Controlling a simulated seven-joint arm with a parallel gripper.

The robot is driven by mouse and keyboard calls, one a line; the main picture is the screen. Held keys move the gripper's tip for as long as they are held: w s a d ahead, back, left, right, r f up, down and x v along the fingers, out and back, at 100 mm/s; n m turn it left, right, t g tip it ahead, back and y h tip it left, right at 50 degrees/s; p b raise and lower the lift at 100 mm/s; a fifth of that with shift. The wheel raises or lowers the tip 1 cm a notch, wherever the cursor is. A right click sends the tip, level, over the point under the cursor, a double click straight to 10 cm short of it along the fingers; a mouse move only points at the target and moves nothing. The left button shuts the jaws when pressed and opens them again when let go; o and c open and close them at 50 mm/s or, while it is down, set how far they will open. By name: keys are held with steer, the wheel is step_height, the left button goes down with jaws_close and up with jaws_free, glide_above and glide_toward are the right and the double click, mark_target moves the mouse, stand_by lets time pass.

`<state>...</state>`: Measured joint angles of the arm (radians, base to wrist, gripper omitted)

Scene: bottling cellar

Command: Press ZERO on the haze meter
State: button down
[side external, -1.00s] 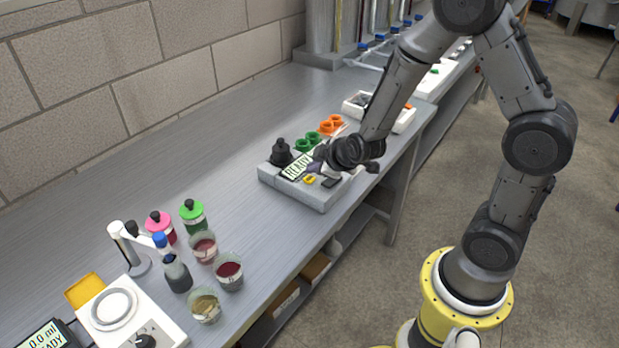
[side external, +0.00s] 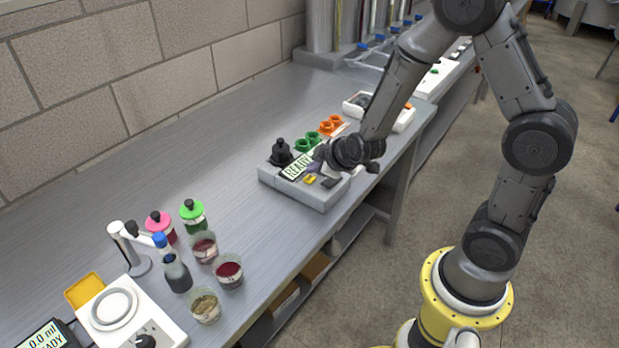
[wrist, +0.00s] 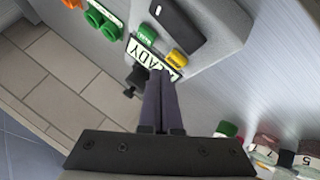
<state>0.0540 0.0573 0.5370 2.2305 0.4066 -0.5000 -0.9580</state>
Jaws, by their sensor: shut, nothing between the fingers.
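The haze meter is a grey box (side external: 322,200) on the bench with a display (side external: 297,166) reading READY and a black capped part at its left. A yellow button (side external: 310,180) shows on its top. In the wrist view, the green button (wrist: 147,34) and yellow button (wrist: 177,57) lie beside the display (wrist: 140,54); their lettering is too small to read surely. My gripper (wrist: 160,75) is shut and empty. Its fingertips overlap the display's edge in the wrist view, close to the yellow button. I cannot tell whether they touch the meter.
Green rings (side external: 307,141) and orange rings (side external: 331,123) stand behind the meter. A white tray (side external: 403,121) lies farther back. Bottles and beakers (side external: 229,270) stand at the front left, near a white stirrer-like device (side external: 122,312). Bare bench lies between them and the meter.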

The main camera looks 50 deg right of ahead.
mark_target(313, 184)
steer(key=shift+f, duration=0.1)
stand_by(0.6)
steer(key=shift+f, duration=0.35)
steer(key=shift+f, duration=0.5)
stand_by(0.6)
stand_by(0.4)
steer(key=shift+r, duration=0.9)
steer(key=shift+r, duration=2.55)
